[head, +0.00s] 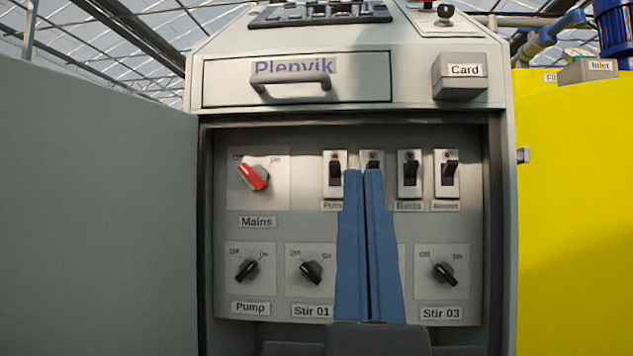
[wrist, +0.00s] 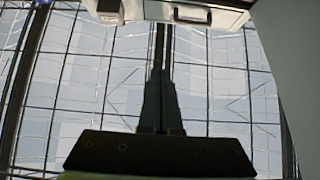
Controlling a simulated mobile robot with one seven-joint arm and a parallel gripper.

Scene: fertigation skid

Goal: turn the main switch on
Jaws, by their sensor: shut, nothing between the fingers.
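The main switch is a red rotary knob (head: 253,177) above the label "Mains", at the upper left of the panel in the head view. Its upper end leans left toward the "Off" mark; the "On" mark is at its upper right. My gripper (head: 363,172) points up with its two blue fingers together and empty. It is right of the red knob and apart from it, covering part of a row of breakers. In the wrist view the fingers (wrist: 163,30) show dark against the roof, and the knob is out of sight.
Black knobs for Pump (head: 247,270), Stir 01 (head: 311,272) and Stir 03 (head: 445,273) sit below. Several breakers (head: 409,173) are at upper right. A drawer handle (head: 291,83) juts out above. An open grey door (head: 95,190) stands left; a yellow tank (head: 575,210) stands right.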

